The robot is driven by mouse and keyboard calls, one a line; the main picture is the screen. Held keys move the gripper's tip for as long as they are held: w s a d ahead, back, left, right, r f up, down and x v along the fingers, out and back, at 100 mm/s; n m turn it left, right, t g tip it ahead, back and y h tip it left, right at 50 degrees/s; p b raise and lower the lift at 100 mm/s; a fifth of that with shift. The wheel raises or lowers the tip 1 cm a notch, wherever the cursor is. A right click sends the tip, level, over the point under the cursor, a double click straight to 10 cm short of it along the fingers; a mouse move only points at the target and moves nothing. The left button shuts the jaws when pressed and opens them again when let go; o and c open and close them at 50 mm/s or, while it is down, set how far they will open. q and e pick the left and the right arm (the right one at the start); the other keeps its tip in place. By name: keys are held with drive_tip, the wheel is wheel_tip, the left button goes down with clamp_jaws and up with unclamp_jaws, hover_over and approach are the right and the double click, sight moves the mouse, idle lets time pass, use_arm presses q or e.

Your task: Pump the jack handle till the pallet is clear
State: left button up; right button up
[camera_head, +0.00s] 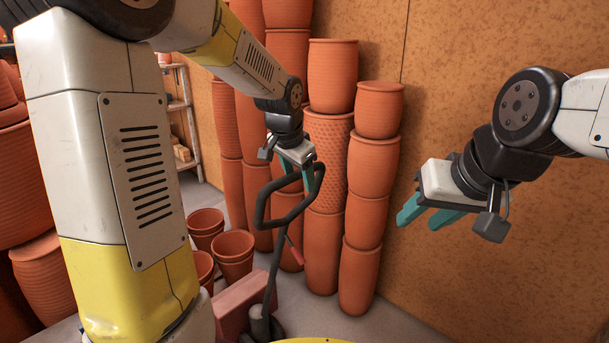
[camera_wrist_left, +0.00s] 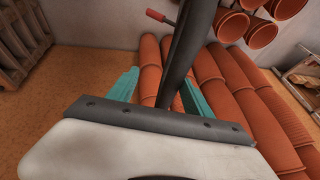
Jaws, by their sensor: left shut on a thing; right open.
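The dark jack handle (camera_head: 262,208) is a bent loop on a long shaft, standing in the middle of the head view. Its shaft runs down to the jack's foot, beside a faded red block-like part (camera_head: 243,303). My left gripper (camera_head: 303,178) is shut on the upper part of the loop. In the left wrist view the handle (camera_wrist_left: 183,50) passes between the teal fingers (camera_wrist_left: 160,95). A small red-tipped lever (camera_head: 295,251) sticks out beside the shaft; it also shows in the left wrist view (camera_wrist_left: 155,15). My right gripper (camera_head: 418,220) is open and empty at the right. I cannot make out the pallet.
Tall stacks of terracotta pots (camera_head: 366,190) stand close behind the handle, against a brown wall (camera_head: 500,45). Smaller pots (camera_head: 233,250) stand on the floor left of the shaft. A shelf rack (camera_head: 186,110) is at the back left. Grey floor (camera_head: 390,325) is clear at lower right.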

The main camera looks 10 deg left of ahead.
use_arm(q)
drive_tip(key=shift+s+d, duration=0.1)
drive_tip(key=shift+r, duration=0.25)
drive_tip(key=v, duration=0.7)
drive_tip(key=shift+s+r, duration=0.1)
drive_tip(key=s+a+n, duration=0.2)
drive_tip(key=s+n, duration=0.1)
drive_tip(key=s, duration=0.7)
drive_tip(key=s+a+f+n+t+h, duration=0.1)
drive_tip(key=s+n, duration=0.3)
drive_tip(key=s, duration=0.7)
drive_tip(key=shift+a, duration=0.85)
